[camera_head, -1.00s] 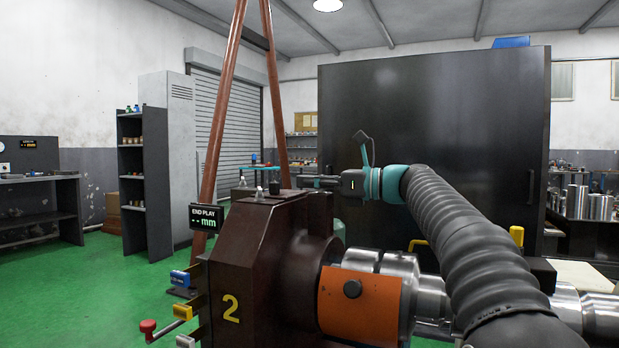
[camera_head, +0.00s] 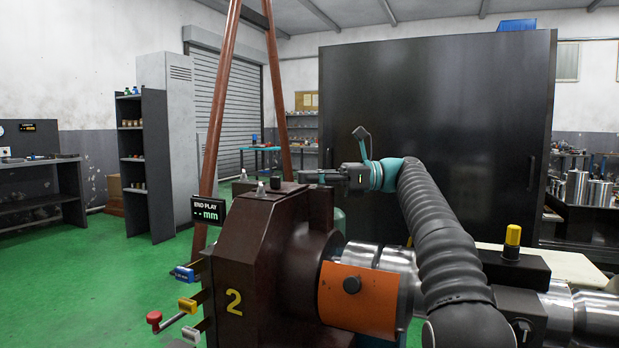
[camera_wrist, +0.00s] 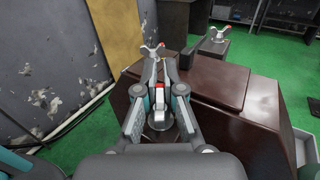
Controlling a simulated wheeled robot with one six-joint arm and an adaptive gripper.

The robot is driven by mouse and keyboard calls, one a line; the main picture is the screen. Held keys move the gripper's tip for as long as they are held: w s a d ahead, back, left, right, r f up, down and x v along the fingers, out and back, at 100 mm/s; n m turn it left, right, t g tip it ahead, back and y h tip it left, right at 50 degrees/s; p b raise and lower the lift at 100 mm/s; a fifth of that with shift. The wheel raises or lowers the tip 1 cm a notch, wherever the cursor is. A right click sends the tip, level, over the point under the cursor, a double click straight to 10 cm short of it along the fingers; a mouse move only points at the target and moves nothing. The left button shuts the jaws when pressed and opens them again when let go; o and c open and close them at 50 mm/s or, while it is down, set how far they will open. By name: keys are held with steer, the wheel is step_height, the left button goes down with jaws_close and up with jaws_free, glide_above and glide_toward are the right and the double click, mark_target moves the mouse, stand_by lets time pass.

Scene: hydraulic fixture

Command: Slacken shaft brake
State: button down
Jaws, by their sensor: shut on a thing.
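My gripper (camera_head: 306,178) is over the top of the dark brown housing (camera_head: 255,238) marked 2. In the wrist view my gripper (camera_wrist: 160,97) is shut on a silver tap-like handle (camera_wrist: 160,119) with a red tip, standing on the housing. The fingers hide part of it. A similar silver handle (camera_wrist: 153,52) stands just beyond the fingertips, and another (camera_wrist: 217,35) farther off. An orange band (camera_head: 358,300) with a dark round knob wraps the steel shaft (camera_head: 395,258). I cannot tell which part is the shaft brake.
An END PLAY display (camera_head: 208,211) showing dashes is at the housing's left. Several coloured levers (camera_head: 187,304) stick out below it. A black block with a yellow knob (camera_head: 512,238) is at the right. A large black cabinet (camera_head: 440,110) stands behind. Green floor is open at left.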

steer(key=shift+g, duration=0.3)
stand_by(0.4)
steer(key=c, duration=1.3)
jaws_free()
steer(key=shift+s, duration=0.1)
steer(key=shift+m+t, duration=0.3)
steer(key=shift+t, duration=0.5)
